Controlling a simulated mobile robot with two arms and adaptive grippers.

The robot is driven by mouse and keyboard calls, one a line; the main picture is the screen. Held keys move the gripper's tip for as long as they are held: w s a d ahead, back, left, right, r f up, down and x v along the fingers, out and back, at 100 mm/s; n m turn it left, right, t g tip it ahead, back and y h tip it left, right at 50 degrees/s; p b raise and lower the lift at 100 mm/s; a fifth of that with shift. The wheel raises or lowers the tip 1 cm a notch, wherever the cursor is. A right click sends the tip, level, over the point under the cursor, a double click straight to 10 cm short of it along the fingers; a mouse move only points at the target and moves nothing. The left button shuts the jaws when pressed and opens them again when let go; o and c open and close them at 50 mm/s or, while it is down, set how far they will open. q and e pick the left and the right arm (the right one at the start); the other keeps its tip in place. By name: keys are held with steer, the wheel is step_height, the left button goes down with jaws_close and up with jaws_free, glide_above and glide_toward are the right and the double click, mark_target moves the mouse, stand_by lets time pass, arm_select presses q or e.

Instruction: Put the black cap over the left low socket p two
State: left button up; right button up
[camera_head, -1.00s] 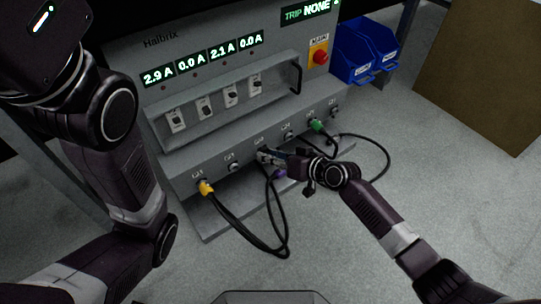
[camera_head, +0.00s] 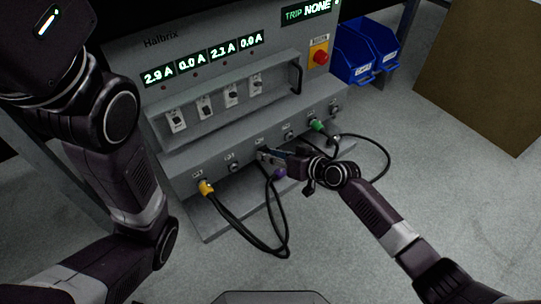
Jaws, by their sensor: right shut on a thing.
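The grey power panel (camera_head: 228,137) has a row of low sockets along its sloped front. The second low socket from the left (camera_head: 234,167) is bare. My left arm fills the left side, but its gripper is out of view.
A yellow plug (camera_head: 206,188) is in the leftmost socket and a green plug (camera_head: 317,125) is further right. Black cables loop over the floor. Blue bins (camera_head: 364,50) stand at the right.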

steer(key=shift+w+a, duration=0.2)
steer(key=shift+w+a, duration=0.15)
steer(key=shift+w, duration=0.1)
stand_by(0.3)
steer(key=o, duration=0.8)
steer(key=shift+o, duration=0.2)
